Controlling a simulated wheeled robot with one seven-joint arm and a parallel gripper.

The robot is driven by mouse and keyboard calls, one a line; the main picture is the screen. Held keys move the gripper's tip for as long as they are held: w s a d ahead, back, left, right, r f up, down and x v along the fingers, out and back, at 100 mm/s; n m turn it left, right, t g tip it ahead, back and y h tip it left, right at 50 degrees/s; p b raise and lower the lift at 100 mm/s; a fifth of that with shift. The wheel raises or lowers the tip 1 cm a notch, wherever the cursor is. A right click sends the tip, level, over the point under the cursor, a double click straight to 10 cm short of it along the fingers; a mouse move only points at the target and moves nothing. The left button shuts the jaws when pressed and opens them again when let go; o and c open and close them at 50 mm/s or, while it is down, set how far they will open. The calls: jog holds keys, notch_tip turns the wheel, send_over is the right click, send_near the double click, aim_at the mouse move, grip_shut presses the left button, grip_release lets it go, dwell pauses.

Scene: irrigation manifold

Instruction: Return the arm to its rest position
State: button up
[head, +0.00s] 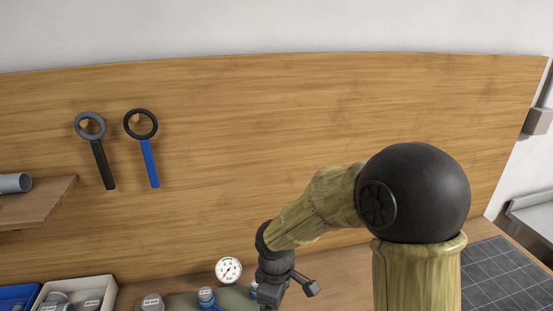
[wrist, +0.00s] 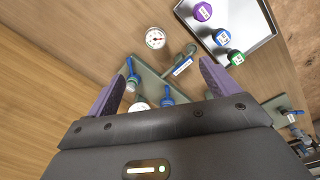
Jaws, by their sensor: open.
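My gripper (wrist: 162,68) is open in the wrist view, its two purple fingers spread apart with nothing held between them. It points toward a grey-green manifold plate (wrist: 151,82) with blue-handled valves (wrist: 168,96) and a pipe fitting. A round white gauge (wrist: 155,38) sits beyond the fingertips. In the head view my arm reaches down from the right, bent at its black elbow, and its dark wrist is at the bottom edge. The gripper fingers are out of the head view. The gauge (head: 228,270) shows left of the wrist.
A tray (wrist: 262,40) holds purple, blue and green caps. Two ring-handled tools, black (head: 103,165) and blue (head: 150,165), hang on the wooden board (head: 260,130). A shelf (head: 45,205) with a grey pipe and a white bin (head: 108,290) are at left. A dark tiled mat (head: 500,275) lies at right.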

jog(key=s+d+r+m+t, duration=0.1)
jog(key=s+d+m, duration=0.2)
jog(key=d+m, duration=0.4)
jog(key=s+d+r+m+t, duration=0.1)
jog(key=s+d+r+m, duration=0.1)
jog(key=d+m, duration=0.4)
jog(key=shift+s+d+r+m, duration=0.15)
jog(key=shift+s+d+m, duration=0.25)
jog(key=shift+s+d, duration=0.65)
